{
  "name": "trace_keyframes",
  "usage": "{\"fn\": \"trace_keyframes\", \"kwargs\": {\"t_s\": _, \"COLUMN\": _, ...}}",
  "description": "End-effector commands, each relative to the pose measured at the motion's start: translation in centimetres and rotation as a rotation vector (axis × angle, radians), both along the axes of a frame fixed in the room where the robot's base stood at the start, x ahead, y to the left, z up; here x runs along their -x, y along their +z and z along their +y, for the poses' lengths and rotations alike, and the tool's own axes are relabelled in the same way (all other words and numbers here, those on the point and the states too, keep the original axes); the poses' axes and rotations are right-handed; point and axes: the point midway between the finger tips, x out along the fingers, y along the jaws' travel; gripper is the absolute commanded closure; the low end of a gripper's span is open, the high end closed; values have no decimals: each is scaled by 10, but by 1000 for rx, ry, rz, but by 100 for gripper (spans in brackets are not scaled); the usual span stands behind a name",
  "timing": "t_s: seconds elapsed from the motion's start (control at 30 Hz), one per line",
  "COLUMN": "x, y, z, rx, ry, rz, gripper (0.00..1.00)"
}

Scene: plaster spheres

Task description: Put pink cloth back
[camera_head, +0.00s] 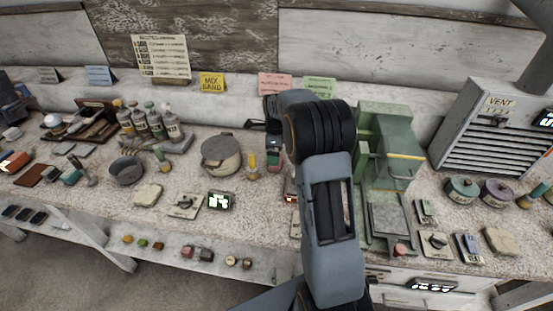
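I cannot make out a pink cloth in this view. Two folded beige cloths lie on the bench: the left cloth (147,194) near the front edge, and the right cloth (501,241) at the right front. My arm rises from the bottom centre and reaches over the bench. My gripper (275,150) seems to be at the far end of the arm, left of its dark joint and mostly hidden by it. Its fingers and anything between them are not clear.
A green press (385,150) stands just right of my arm. A round lidded pot (221,155), a grey bowl (127,171) and several bottles (148,122) stand to the left. A grey vent box (490,125) is at the right. A pink card (276,85) stands behind.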

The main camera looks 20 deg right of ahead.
Motion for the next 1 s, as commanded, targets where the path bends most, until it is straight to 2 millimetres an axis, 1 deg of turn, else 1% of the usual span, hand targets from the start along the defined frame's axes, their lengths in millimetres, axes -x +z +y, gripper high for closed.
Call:
{"fn": "trace_keyframes", "kwargs": {"t_s": 0.03, "x": 0, "y": 11, "z": 0, "rx": 1, "ry": 0, "rz": -4, "gripper": 1}}
{"fn": "trace_keyframes", "kwargs": {"t_s": 0.2, "x": 0, "y": 40, "z": -1, "rx": 0, "ry": -1, "rz": -2, "gripper": 1}}
{"fn": "trace_keyframes", "kwargs": {"t_s": 0.3, "x": 0, "y": 53, "z": -1, "rx": 0, "ry": -1, "rz": -2, "gripper": 1}}
{"fn": "trace_keyframes", "kwargs": {"t_s": 0.47, "x": 2, "y": 67, "z": 0, "rx": 0, "ry": 12, "rz": -2, "gripper": 1}}
{"fn": "trace_keyframes", "kwargs": {"t_s": 0.57, "x": 9, "y": 77, "z": 7, "rx": 4, "ry": 89, "rz": -15, "gripper": 1}}
{"fn": "trace_keyframes", "kwargs": {"t_s": 0.67, "x": 26, "y": 91, "z": 20, "rx": 13, "ry": 260, "rz": -39, "gripper": 1}}
{"fn": "trace_keyframes", "kwargs": {"t_s": 0.77, "x": 54, "y": 106, "z": 39, "rx": 32, "ry": 514, "rz": -74, "gripper": 1}}
{"fn": "trace_keyframes", "kwargs": {"t_s": 0.9, "x": 101, "y": 119, "z": 65, "rx": 78, "ry": 921, "rz": -121, "gripper": 1}}
{"fn": "trace_keyframes", "kwargs": {"t_s": 0.97, "x": 122, "y": 121, "z": 74, "rx": 102, "ry": 1093, "rz": -139, "gripper": 1}}
{"fn": "trace_keyframes", "kwargs": {"t_s": 1.0, "x": 136, "y": 122, "z": 80, "rx": 120, "ry": 1206, "rz": -149, "gripper": 1}}
